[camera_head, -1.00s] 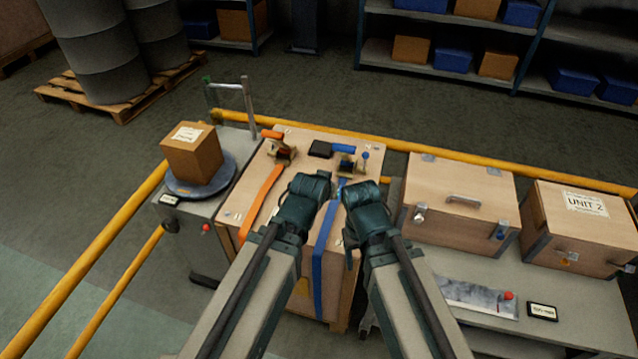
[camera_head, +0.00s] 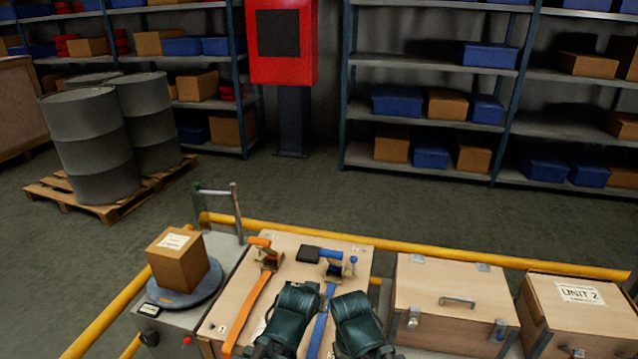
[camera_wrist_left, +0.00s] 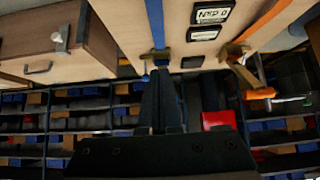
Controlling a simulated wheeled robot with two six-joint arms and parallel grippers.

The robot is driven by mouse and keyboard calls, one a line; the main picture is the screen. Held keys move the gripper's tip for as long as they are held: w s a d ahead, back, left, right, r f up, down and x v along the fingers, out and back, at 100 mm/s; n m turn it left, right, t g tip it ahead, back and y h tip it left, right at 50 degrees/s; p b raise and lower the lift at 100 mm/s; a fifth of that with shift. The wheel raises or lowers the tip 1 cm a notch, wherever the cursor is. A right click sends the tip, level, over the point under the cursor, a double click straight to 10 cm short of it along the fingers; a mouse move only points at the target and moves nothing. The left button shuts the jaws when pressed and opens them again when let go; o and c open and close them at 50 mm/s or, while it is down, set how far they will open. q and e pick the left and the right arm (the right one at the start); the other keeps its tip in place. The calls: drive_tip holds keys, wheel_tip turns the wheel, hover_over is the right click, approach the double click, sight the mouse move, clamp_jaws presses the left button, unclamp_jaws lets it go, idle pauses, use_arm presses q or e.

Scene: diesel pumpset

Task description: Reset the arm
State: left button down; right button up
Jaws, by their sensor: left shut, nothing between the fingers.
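My left arm's wrist end (camera_head: 290,315) and my right arm's wrist end (camera_head: 355,325) hang side by side over the front of the strapped crate (camera_head: 228,308); the fingers are not clear in the head view. In the left wrist view my left gripper (camera_wrist_left: 160,78) is shut and empty, its fingers pointing at the blue strap (camera_wrist_left: 155,22). An orange strap (camera_head: 253,308) with an orange-handled ratchet (camera_head: 267,258) crosses the crate on the left. The blue strap's ratchet (camera_head: 335,265) is to the right.
A carton (camera_head: 180,265) sits on a round plate at left. Wooden cases with a latch (camera_head: 415,322) and a UNIT 2 label (camera_head: 580,293) stand at right. A yellow rail (camera_head: 450,255) runs behind. Drums (camera_head: 88,150), a red panel (camera_head: 283,70) and shelves (camera_head: 430,65) are further back.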

use_arm(q)
drive_tip(key=s+a+m+g+y+p, duration=0.1)
drive_tip(key=s+g+p, duration=0.5)
drive_tip(key=s, duration=1)
drive_tip(key=a+g+y, duration=0.1)
drive_tip(key=g+y, duration=0.1)
drive_tip(key=g, duration=0.1)
drive_tip(key=shift+s+a+r+m, duration=0.25)
drive_tip(key=shift+s+r+m, duration=0.05)
drive_tip(key=shift+r, duration=0.1)
